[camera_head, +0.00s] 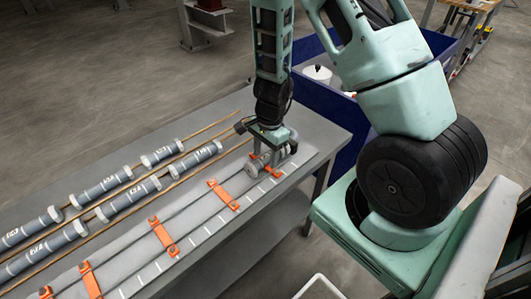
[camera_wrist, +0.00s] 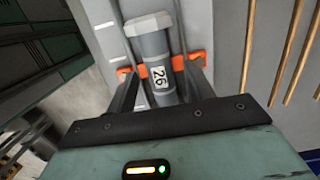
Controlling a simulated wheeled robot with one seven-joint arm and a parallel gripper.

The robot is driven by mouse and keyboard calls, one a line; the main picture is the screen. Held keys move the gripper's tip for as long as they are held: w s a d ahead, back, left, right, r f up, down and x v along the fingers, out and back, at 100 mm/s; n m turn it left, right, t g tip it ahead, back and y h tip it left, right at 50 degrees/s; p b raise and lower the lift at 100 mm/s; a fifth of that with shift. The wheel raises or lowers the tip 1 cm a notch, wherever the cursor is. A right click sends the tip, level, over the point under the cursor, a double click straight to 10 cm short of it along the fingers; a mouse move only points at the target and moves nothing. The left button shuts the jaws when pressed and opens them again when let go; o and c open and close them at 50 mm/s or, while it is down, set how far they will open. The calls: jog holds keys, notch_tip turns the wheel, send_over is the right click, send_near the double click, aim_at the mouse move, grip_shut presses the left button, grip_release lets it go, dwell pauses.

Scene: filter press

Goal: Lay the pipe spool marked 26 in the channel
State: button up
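The pipe spool marked 26 (camera_wrist: 155,55) is grey with paler collars and a white label. It lies in line with the channel (camera_head: 137,254), at its far right end over an orange bracket (camera_wrist: 126,72). In the head view the spool (camera_head: 281,153) is partly hidden by my gripper (camera_head: 270,141). In the wrist view the fingers of my gripper (camera_wrist: 162,76) stand on both sides of the spool, with a narrow gap showing at its right side. They look open around it. How firmly the spool rests on the channel floor is hard to tell.
Several other marked spools (camera_head: 130,198) lie in two rows on wooden rails (camera_head: 208,129) at the left. More orange brackets (camera_head: 163,236) and white tick marks line the channel. A blue bin (camera_head: 335,104) with a white object (camera_head: 318,74) stands behind the table (camera_head: 225,112).

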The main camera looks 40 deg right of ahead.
jog(key=shift+r, duration=0.1)
notch_tip(320, 180, up, 17)
jog(key=d+p, duration=0.2)
jog(key=p, duration=0.2)
dwell(0.7)
jog(key=s+a+r+n, duration=0.3)
jog(key=a+n, duration=0.3)
jog(key=a, duration=0.3)
jog(key=s+a+r+n, duration=0.3)
jog(key=s+a+n, duration=0.1)
jog(key=a+n, duration=0.4)
jog(key=s+a+r+n, duration=0.3)
jog(key=s+a+n, duration=0.4)
jog(key=s+n, duration=0.3)
jog(key=shift+s+a+r+n+h, duration=0.4)
jog(key=shift+n, duration=0.3)
